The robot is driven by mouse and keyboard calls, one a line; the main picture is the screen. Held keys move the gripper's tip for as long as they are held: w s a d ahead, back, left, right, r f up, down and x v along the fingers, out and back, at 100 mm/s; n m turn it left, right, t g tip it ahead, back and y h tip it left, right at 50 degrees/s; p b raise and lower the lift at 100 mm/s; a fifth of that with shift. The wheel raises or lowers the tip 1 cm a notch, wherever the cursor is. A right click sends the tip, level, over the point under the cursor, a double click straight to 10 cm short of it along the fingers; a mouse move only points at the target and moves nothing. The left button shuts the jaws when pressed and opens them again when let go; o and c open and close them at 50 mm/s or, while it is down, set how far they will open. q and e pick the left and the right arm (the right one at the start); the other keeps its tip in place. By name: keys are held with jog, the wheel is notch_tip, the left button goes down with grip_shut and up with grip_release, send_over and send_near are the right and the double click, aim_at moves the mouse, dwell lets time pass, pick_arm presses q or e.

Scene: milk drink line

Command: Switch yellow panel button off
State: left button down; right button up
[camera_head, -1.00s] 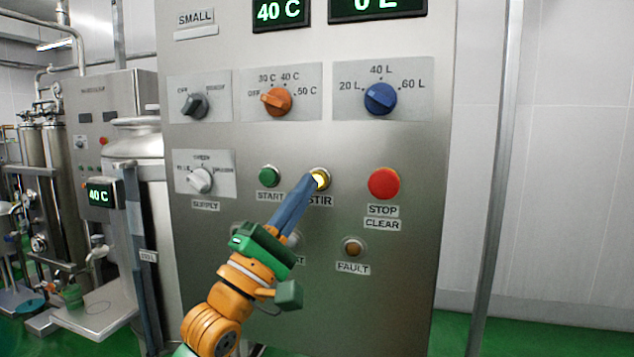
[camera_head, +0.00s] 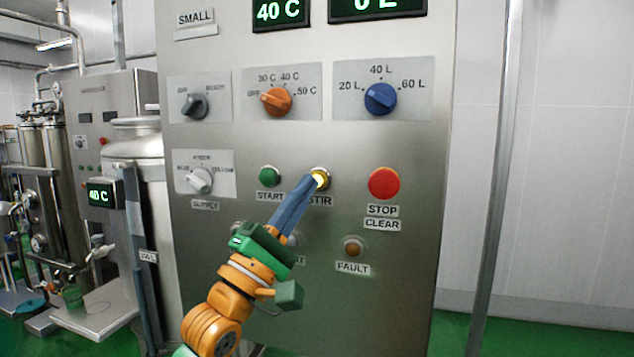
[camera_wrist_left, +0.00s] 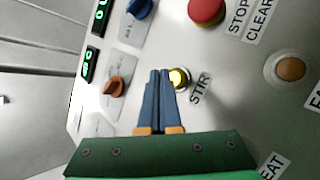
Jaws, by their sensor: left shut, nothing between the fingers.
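The yellow button (camera_head: 320,179) labelled STIR sits in the middle of the grey metal panel (camera_head: 300,320). It glows bright yellow-white inside a metal ring. My left gripper (camera_head: 313,182) is shut and empty, its blue fingers pointing up at the button. The fingertips are at the lower left edge of the button in the head view. In the left wrist view the glowing button (camera_wrist_left: 179,78) shows just to the right of the shut fingertips (camera_wrist_left: 160,73). I cannot tell whether the tips touch it. My right gripper is not in view.
A green START button (camera_head: 269,176) is to the left and a red STOP CLEAR button (camera_head: 384,183) to the right. A brown FAULT lamp (camera_head: 352,247) is below. My arm covers part of the lower panel.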

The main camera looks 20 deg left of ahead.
pick_arm(q)
jog(key=shift+w, duration=0.1)
jog(key=shift+w, duration=0.35)
jog(key=shift+w+p, duration=0.4)
jog(key=shift+w, duration=0.05)
dwell(0.6)
jog(key=shift+s, duration=0.9)
